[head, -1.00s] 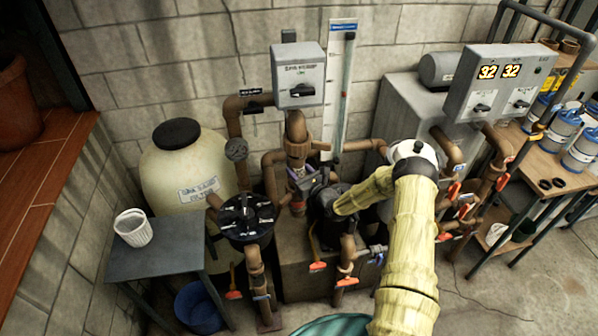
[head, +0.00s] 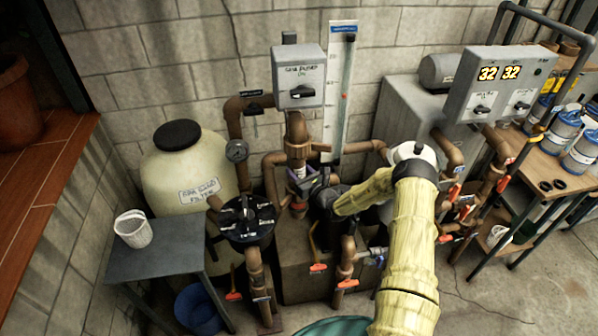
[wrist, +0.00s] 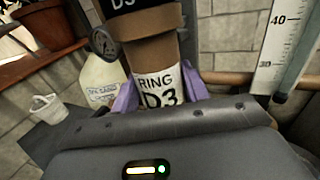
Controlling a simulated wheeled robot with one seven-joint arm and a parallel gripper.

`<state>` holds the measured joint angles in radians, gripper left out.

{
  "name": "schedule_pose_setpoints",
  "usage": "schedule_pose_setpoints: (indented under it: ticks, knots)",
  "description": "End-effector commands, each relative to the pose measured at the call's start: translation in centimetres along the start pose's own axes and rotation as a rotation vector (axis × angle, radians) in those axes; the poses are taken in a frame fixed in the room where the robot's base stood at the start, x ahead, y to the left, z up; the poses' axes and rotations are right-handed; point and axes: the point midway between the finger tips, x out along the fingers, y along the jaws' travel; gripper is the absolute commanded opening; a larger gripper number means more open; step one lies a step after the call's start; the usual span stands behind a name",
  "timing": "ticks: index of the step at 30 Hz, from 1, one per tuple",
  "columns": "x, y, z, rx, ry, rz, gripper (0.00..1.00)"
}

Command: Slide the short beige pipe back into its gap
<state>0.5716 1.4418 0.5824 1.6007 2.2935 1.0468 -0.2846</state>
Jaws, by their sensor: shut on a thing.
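My gripper (head: 304,184) is in among the brown pipework below the grey switch box, left of my arm. In the wrist view my gripper (wrist: 160,92) has a purple finger on each side of a short pale piece marked RING D3, which I take to be the short beige pipe (wrist: 160,86). It is shut on this piece. A brown collar (wrist: 148,50) sits directly above the piece, with a black D3 band at the top. The gripper body hides the lower end. In the head view only a small pale part (head: 299,170) shows under the brown fitting (head: 297,150).
The switch box (head: 299,77) hangs just above. The cream filter tank (head: 187,170) and black-lidded valve (head: 246,216) stand left. Red-handled valves (head: 318,268) sit below. A white gauge board (head: 340,90) is behind. A table with a white basket (head: 133,229) stands far left.

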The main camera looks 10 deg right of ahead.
Motion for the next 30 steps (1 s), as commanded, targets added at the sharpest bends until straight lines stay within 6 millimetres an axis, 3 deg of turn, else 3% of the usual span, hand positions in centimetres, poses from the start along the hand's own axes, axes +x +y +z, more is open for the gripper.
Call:
schedule_pose_setpoints:
  ticks: [7, 9, 13, 30]
  knots:
    - [0.45, -0.48, 0.45, -0.007, -0.013, -0.009, 0.14]
    - [0.56, -0.51, 0.35, -0.007, -0.013, -0.008, 0.05]
    - [0.75, -0.6, 0.17, -0.007, -0.012, -0.009, 0.04]
    - [0.73, -0.7, -0.08, -0.004, -0.006, -0.01, 0.04]
